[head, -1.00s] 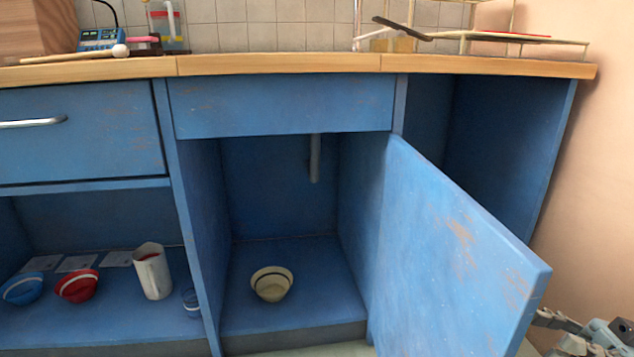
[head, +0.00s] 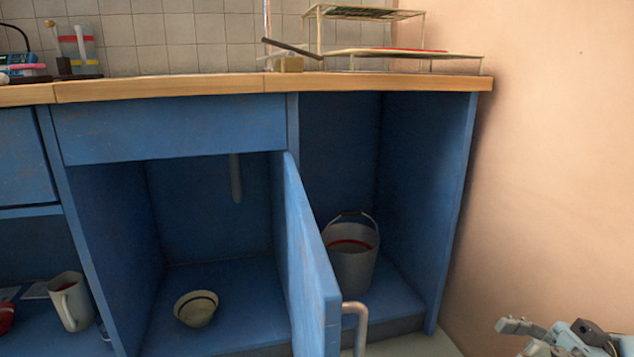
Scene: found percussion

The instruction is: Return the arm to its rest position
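My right gripper (head: 518,337) shows at the lower right corner, in front of the peach wall and partly cut off by the bottom edge. It is apart from the cabinet and nothing is seen in it; whether its fingers are open or shut is unclear. My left gripper is out of view. The blue cabinet door (head: 308,265) stands swung open, seen nearly edge-on, with a metal handle (head: 354,322) near its free edge. No gripper touches the door.
A cream bowl (head: 196,308) sits in the open cabinet. A grey bucket (head: 352,260) stands in the right compartment. A white pitcher (head: 70,301) is on the left shelf. A wire rack (head: 420,54) stands on the wooden counter (head: 200,86). The peach wall (head: 560,180) is at right.

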